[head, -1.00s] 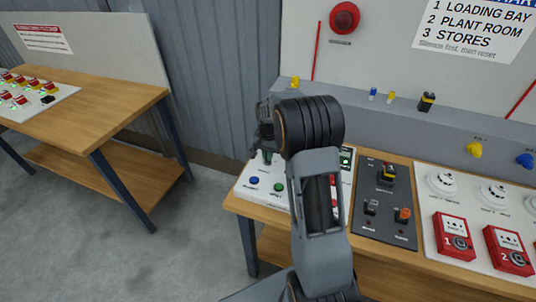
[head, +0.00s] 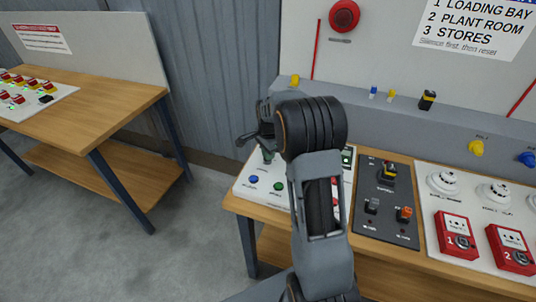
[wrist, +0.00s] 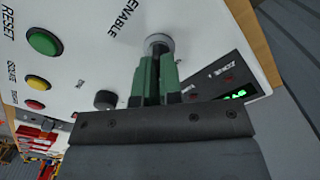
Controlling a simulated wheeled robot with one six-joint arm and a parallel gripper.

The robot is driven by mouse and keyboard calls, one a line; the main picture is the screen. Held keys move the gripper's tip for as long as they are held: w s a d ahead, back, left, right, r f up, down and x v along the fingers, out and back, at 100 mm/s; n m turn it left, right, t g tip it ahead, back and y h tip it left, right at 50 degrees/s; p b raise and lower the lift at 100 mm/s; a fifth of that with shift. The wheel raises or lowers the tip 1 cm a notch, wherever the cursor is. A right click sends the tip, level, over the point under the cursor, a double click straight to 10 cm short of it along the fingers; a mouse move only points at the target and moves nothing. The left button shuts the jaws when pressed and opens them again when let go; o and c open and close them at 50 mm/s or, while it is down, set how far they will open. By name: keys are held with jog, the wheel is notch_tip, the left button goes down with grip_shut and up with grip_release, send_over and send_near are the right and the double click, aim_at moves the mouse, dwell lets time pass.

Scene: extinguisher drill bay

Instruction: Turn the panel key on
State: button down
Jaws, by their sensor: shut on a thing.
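The white panel (head: 244,190) lies on the wooden bench, partly hidden behind my arm in the head view. In the wrist view, the panel (wrist: 85,15) has a round metal key switch (wrist: 159,40) beside the word ENABLE. My gripper (wrist: 157,58) has its green fingers shut on the panel key at this switch. The fingers cover most of the key, so its angle cannot be told. In the head view, my gripper (head: 267,155) is mostly hidden behind my wrist, low over the panel.
Near the switch are a green RESET button (wrist: 44,42), a yellow button (wrist: 37,83), a black knob (wrist: 105,99) and a lit green display (wrist: 236,96). A dark panel (head: 385,215) and red call points (head: 455,236) stand to the right. Another bench (head: 110,95) stands left.

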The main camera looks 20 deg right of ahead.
jog(key=shift+m, duration=2.2)
jog(key=shift+s+r, duration=0.1)
jog(key=c, duration=1.3)
grip_release()
notch_tip(320, 180, up, 14)
jog(key=shift+f+b, duration=0.1)
jog(key=shift+b, duration=0.45)
